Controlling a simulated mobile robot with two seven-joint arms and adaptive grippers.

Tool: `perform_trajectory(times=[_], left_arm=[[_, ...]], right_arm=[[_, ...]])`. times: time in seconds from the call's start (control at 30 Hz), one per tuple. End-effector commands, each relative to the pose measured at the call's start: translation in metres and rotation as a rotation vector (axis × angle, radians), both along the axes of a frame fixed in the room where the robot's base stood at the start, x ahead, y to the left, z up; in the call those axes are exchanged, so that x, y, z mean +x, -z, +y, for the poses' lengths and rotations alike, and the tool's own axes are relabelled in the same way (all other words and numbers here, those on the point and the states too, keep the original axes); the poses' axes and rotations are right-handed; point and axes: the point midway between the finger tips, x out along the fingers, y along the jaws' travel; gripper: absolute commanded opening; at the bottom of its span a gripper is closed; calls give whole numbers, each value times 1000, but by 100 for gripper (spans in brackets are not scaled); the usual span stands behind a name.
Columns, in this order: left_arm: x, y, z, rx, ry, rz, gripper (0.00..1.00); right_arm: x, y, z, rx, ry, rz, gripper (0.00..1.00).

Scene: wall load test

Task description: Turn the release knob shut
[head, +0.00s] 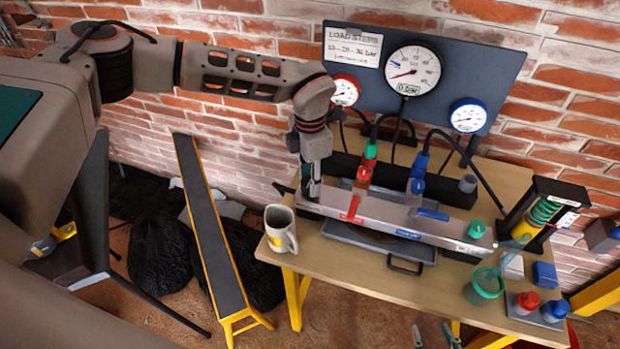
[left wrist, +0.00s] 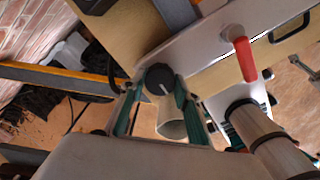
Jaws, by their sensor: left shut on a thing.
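The release knob (left wrist: 159,79) is a round black knob with a white pointer mark, on the left end of the long grey metal block (head: 375,213). In the left wrist view it sits between the green-padded fingers of my left gripper (left wrist: 155,98). In the head view my left gripper (head: 312,188) points down at that end of the block, is shut on the knob and hides most of it. The block carries a red lever (head: 352,208), also seen in the left wrist view (left wrist: 243,55), and a blue lever (head: 433,214). My right gripper does not show.
A mug (head: 281,229) stands close to the gripper at the table's (head: 370,284) left edge. Behind the block stand hoses and a panel with a large gauge (head: 412,71) and two smaller ones. A green cup (head: 484,287) and small bottles stand at the right.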

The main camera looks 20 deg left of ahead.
Motion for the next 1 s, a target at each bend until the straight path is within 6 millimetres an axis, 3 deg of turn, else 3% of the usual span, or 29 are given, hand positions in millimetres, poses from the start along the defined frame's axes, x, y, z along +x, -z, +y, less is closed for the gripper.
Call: perform_trajectory(times=[0.07,0.1,0.17,0.57,0.73,1.0], left_arm=[[2,-2,0,-1,2,-5,10],[2,-2,0,-1,2,-5,34],[1,-2,0,-1,1,-5,48],[1,-4,0,-1,0,-2,48],[1,-25,0,-2,-1,-4,48],[2,-80,0,-2,-1,-6,48]], right_arm=[[0,0,0,0,0,0,40],[0,0,0,0,0,0,40],[0,0,0,0,0,1,40],[-1,2,-1,-3,0,3,40],[0,1,-1,-1,0,2,40],[0,1,0,0,0,1,40]])
